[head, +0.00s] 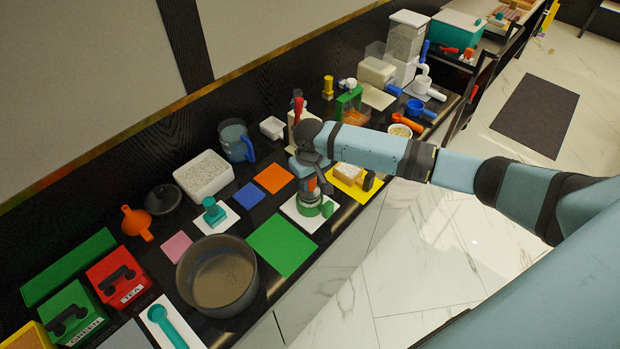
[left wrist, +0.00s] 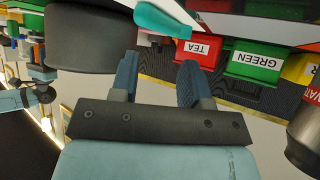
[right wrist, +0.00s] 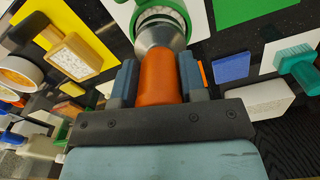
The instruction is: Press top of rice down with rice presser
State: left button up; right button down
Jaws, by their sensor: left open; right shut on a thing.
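My right gripper (head: 312,182) is shut on the orange handle of the rice presser (right wrist: 158,78). The presser's flared silver head (right wrist: 163,36) points away from the gripper. It is at a green ring-shaped mould (head: 308,208) standing on a white mat (head: 292,211). White grainy rice (right wrist: 163,13) shows inside the mould beyond the head in the right wrist view. I cannot tell whether the head touches the rice. My left gripper (left wrist: 158,85) is open and empty in the left wrist view, with the dark pot and tea box beyond it. It is outside the head view.
A large pot (head: 218,278) stands nearer the left. The counter's front edge is close.

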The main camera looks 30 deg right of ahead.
pick_arm(q)
jog(key=shift+r, duration=0.25)
pick_arm(e)
jog(key=shift+f, duration=0.25)
pick_arm(q)
jog(key=shift+a, duration=0.2)
pick_arm(e)
jog(key=shift+f, duration=0.1)
pick_arm(q)
jog(key=shift+f, duration=0.2)
pick_arm(e)
jog(key=shift+f, duration=0.1)
pick_arm(q)
jog(key=shift+d, duration=0.1)
pick_arm(e)
jog(key=shift+f, duration=0.75)
dwell(0.6)
